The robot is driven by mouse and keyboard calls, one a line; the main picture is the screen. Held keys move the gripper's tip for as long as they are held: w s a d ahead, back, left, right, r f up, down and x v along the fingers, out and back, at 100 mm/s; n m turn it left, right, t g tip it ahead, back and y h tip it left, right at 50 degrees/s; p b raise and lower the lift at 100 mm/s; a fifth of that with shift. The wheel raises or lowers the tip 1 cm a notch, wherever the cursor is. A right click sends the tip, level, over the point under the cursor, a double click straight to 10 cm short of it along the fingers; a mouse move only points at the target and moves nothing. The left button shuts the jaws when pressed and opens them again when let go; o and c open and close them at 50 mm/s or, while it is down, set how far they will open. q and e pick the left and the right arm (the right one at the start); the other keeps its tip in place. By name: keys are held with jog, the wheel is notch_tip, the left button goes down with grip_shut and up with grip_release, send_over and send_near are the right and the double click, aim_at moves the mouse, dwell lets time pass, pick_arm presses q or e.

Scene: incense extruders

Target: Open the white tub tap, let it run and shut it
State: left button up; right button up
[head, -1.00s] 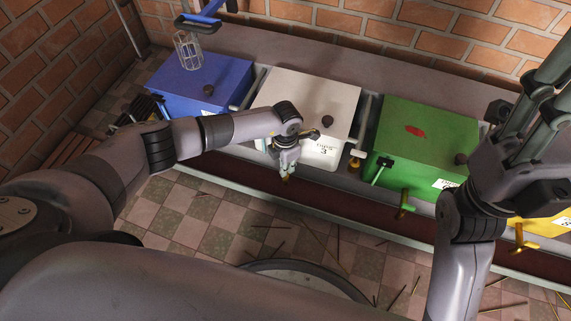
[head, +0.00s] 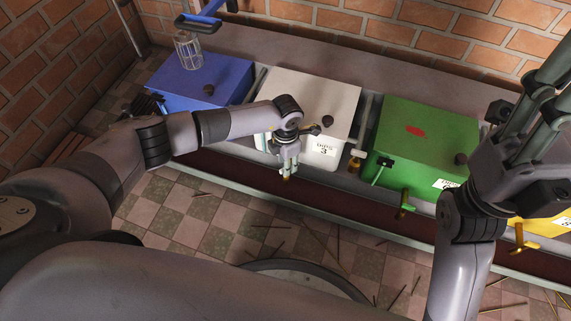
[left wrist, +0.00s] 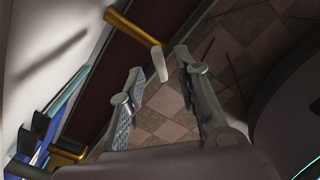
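The white tub (head: 312,92) stands in the row between the blue and green tubs, with a label reading 3 on its front. Its brass tap (head: 287,178) shows just below my left gripper (head: 288,168), partly hidden by it. In the left wrist view the brass tap (left wrist: 132,27) ends in a pale tip. My left gripper (left wrist: 160,72) is open there, one finger on each side of that tip; whether either touches cannot be told. My right gripper (head: 545,88) is at the right edge, away from the white tub; its fingertips are not clear.
The blue tub (head: 205,80) with a wire cage (head: 188,52) on it stands left, the green tub (head: 425,140) right, and a yellow tub (head: 545,228) further right. A dark red trough (head: 345,222) runs below the taps. Thin sticks lie on the tiled floor (head: 210,215).

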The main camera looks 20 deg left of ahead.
pick_arm(q)
notch_tip(320, 180, up, 10)
dwell(0.3)
dwell(0.4)
